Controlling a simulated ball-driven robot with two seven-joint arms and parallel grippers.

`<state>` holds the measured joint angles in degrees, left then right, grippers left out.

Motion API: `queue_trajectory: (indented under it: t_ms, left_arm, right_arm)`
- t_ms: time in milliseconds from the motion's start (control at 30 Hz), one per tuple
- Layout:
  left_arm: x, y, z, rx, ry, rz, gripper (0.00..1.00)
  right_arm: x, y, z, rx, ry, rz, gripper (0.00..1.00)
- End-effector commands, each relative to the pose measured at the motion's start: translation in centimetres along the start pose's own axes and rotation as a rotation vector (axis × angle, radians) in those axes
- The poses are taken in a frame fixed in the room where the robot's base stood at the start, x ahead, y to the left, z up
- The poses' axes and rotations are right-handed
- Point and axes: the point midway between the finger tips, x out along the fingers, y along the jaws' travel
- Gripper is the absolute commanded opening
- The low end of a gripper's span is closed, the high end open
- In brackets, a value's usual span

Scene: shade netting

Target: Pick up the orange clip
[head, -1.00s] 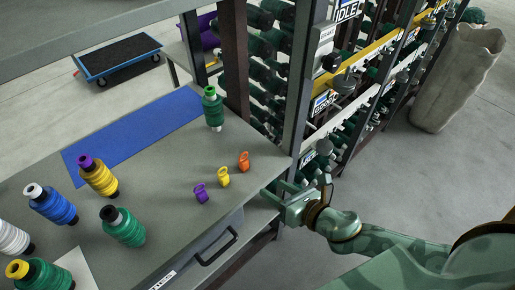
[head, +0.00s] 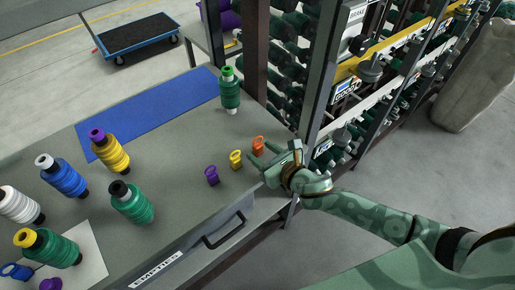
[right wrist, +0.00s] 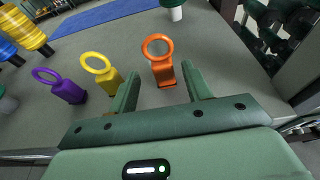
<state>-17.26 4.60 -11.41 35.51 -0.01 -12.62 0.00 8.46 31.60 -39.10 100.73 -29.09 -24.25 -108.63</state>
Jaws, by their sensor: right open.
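The orange clip (head: 258,146) stands on the grey table near its right edge, at the end of a row with a yellow clip (head: 235,159) and a purple clip (head: 212,175). My right gripper (head: 261,157) is at the table edge, just in front of the orange clip. In the right wrist view the orange clip (right wrist: 162,70) stands just ahead of the gap between my two open fingers (right wrist: 161,82), its ring upward. The yellow clip (right wrist: 108,77) is just left of the left finger. My left gripper is not in view.
A green spool (head: 230,92) stands behind the clips beside a blue mat (head: 150,112). Several thread spools (head: 131,203) stand at the left. Bare table lies left of the clips.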

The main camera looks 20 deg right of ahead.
Motion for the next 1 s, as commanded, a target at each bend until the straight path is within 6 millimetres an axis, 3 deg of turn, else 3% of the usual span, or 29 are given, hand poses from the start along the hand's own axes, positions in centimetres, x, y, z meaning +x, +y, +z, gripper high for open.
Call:
queue_trajectory:
  t_ms: [300, 567, 733, 1000]
  left_arm:
    - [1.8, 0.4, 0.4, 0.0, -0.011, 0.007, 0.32]
    - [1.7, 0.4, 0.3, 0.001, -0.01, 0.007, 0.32]
    - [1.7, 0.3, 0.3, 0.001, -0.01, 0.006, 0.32]
    - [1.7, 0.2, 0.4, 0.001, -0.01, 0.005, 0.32]
  right_arm:
    - [4.7, -0.5, -0.1, 0.001, -0.001, 0.0, 0.49]
    - [5.0, -0.5, 0.1, 0.001, -0.001, 0.0, 0.49]
    - [5.0, -0.5, 0.1, 0.001, -0.001, 0.0, 0.05]
    - [4.9, -0.5, 0.1, 0.001, -0.001, 0.0, 0.01]
